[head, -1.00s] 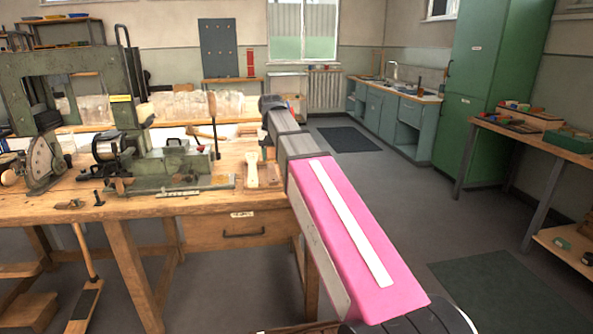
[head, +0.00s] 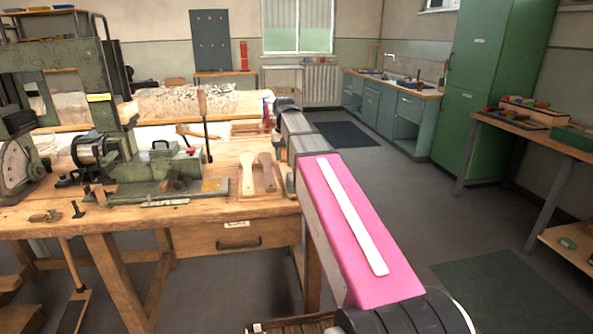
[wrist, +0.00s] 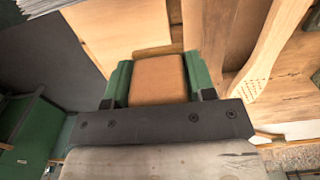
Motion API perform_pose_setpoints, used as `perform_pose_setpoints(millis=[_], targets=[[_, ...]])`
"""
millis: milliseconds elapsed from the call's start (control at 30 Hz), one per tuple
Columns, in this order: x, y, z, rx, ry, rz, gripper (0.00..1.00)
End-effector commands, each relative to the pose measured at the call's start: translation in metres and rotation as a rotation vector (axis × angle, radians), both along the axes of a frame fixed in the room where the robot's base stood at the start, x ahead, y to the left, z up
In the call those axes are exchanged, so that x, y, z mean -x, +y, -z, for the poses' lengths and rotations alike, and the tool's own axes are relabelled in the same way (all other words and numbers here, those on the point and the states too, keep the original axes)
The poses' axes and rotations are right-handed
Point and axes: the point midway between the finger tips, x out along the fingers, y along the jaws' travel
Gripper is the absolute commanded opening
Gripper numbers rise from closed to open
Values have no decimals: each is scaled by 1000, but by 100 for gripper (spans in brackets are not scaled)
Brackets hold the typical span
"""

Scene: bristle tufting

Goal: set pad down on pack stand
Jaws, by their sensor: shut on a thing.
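In the wrist view my gripper (wrist: 158,70) has green fingers and is shut on an orange-brown, block-like pad (wrist: 159,88). The pad sits between the two fingers, and its lower part is hidden by the dark gripper bar. In the head view my pink and grey arm reaches over the right end of the workbench, and the gripper and pad cannot be made out. A pale wooden panel (wrist: 120,38) lies beyond the pad in the wrist view. I cannot tell which piece is the pack stand, or whether the pad touches anything.
Two wooden brush blanks (head: 248,175) lie on the workbench (head: 140,219) beside my arm. One drilled blank (wrist: 265,62) shows right of the pad in the wrist view. A green machine (head: 160,165) with an upright lever stands left of them. Open floor (head: 390,205) lies to the right.

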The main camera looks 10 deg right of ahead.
Motion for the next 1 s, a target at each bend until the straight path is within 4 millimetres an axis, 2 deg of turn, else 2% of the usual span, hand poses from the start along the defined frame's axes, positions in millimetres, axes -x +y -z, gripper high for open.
perform_pose_setpoints(millis=[100,300,467,733,1000], targets=[[-3,-23,14,0,1,3,28],[-7,-42,26,0,0,1,28],[-7,-45,32,0,0,-1,28],[-6,-44,64,0,1,-1,28],[-7,-44,67,0,-1,-1,28]])
